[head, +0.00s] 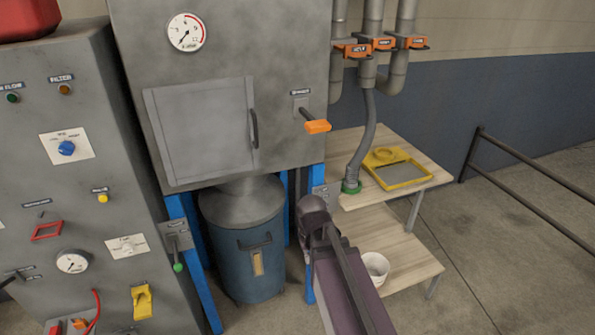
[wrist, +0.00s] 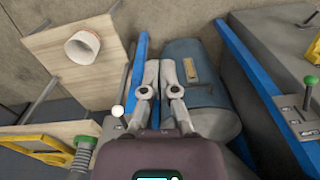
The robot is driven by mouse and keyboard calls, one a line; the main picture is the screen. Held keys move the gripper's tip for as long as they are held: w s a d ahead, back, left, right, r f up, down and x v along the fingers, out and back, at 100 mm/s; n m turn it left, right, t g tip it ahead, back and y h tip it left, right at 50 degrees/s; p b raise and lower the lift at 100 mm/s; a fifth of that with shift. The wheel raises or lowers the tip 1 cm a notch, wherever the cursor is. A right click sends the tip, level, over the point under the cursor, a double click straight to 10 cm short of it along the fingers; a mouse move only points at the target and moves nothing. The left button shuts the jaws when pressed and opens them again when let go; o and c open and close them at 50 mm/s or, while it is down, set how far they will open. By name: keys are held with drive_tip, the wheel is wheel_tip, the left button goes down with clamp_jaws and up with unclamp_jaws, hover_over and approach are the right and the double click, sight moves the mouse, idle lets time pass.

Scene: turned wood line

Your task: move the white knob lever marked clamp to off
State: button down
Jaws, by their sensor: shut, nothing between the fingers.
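The white knob lever (wrist: 118,111) shows in the wrist view, just left of my gripper, beside the blue post. Its label cannot be read. In the head view a grey lever plate (head: 320,190) is on the right blue post, partly behind my arm, and its white knob is not seen. My gripper (wrist: 159,80) is shut and empty in the wrist view, its fingers pointing toward the gap between blue post and drum. It appears apart from the knob. The head view shows my arm, but the fingers are hidden.
A green knob lever (head: 178,267) is on the left blue post. A blue drum (head: 255,268) stands between the posts. A wooden table (head: 345,200) with a yellow frame (head: 405,182) and a white cup (head: 375,265) is at the right. An orange-handled lever (head: 317,126) is above.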

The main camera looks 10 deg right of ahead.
drive_tip(key=w+d+r+p, duration=0.1)
drive_tip(key=w+d, duration=0.4)
drive_tip(key=w, duration=0.4)
drive_tip(key=w+d+r+y, duration=0.1)
drive_tip(key=w+d, duration=0.4)
drive_tip(key=w, duration=0.5)
drive_tip(key=w+d+p, duration=0.1)
drive_tip(key=w+d, duration=0.4)
drive_tip(key=w, duration=0.5)
drive_tip(key=shift+w+r+p, duration=0.25)
drive_tip(key=shift+r+p, duration=0.05)
drive_tip(key=shift+r, duration=0.1)
drive_tip(key=shift+f, duration=0.2)
drive_tip(key=shift+s+a+f+b, duration=0.2)
drive_tip(key=shift+s+f+b, duration=0.3)
drive_tip(key=shift+f+b, duration=1.6)
drive_tip(key=shift+s+a+f+b, duration=0.25)
drive_tip(key=shift+s+f+b, duration=0.3)
drive_tip(key=shift+f+b, duration=1.55)
drive_tip(key=shift+s+a+f+b, duration=0.2)
drive_tip(key=shift+s+f+b, duration=0.3)
drive_tip(key=shift+f+b, duration=1.55)
drive_tip(key=shift+r, duration=0.1)
